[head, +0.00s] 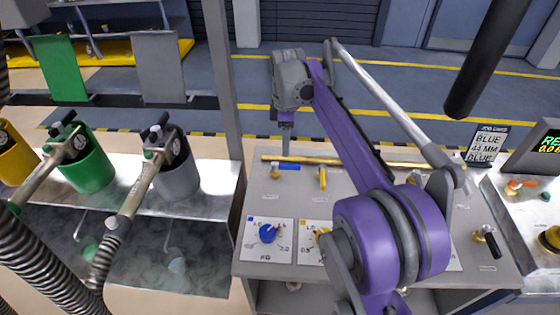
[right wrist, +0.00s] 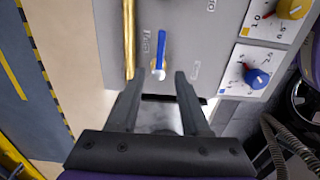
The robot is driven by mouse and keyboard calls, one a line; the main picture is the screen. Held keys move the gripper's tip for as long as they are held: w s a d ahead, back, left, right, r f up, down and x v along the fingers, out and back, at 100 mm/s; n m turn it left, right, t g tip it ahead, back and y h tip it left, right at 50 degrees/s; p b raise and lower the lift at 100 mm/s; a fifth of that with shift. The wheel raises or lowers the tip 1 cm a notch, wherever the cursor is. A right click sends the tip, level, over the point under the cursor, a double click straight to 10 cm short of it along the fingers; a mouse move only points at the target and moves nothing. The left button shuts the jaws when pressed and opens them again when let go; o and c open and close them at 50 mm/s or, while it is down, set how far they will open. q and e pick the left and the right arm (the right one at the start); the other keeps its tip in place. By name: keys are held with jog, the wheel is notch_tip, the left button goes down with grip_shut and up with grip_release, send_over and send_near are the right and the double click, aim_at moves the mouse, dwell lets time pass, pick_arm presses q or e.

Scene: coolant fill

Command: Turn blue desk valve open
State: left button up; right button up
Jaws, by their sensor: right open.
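The blue desk valve has a blue lever (head: 290,165) near the back left of the grey desk (head: 245,190). In the right wrist view the blue lever (right wrist: 161,48) lies roughly parallel to the brass pipe (right wrist: 129,40), with its pivot at the near end. My right gripper (head: 286,138) is above and just behind the lever in the head view. In the right wrist view the fingers (right wrist: 156,80) are open and empty, spread to either side of the lever's pivot end. I cannot tell how high above the desk they are. My left gripper is not in view.
A yellow lever (head: 322,178) stands right of the blue one, across the pipe's direction. A blue dial (head: 267,233) and a yellow dial sit nearer the front. A job card (head: 487,143) reads BLUE, 44 MM. Green (head: 88,170) and grey (head: 178,175) canisters stand left, beyond a post.

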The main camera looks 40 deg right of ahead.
aim_at(285, 164)
notch_tip(285, 164, down, 8)
jog(key=shift+r, duration=0.25)
grip_shut()
dwell(1.4)
